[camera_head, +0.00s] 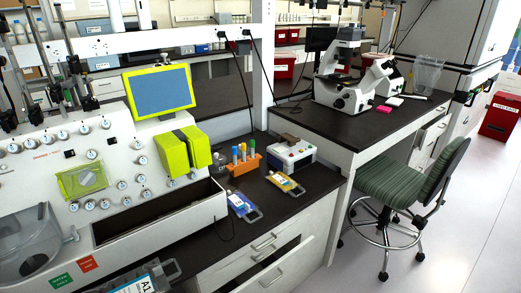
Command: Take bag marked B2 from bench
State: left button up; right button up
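A bag with a blue and white label (239,203) lies in front of the orange tube rack. A bag with a yellow and white label (283,182) lies to its right, in front of a small white device. The markings on these two are too small to read, so I cannot tell which is B2. A third bag, with a white label reading A1 (137,286), lies at the bottom edge and is partly cut off. Neither of my grippers is in view.
The cell processor (115,150), with a yellow-framed screen (160,91), fills the left. The orange tube rack (244,164) and white device (289,155) stand behind the bags. A drawer (275,270) below seems pulled out.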

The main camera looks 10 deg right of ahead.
aim_at(285, 183)
jog(key=i+l, duration=0.15)
jog(key=l, duration=0.25)
jog(key=i+l+u, duration=0.15)
jog(key=l, duration=0.25)
jog(key=i+l, duration=0.1)
jog(key=l, duration=0.3)
jog(key=i+l+u, duration=0.1)
jog(key=l, duration=0.3)
jog(key=i+l+u, duration=0.1)
jog(key=l, duration=0.3)
jog(key=i+l, duration=0.1)
jog(key=l, duration=0.35)
jog(key=u, duration=0.05)
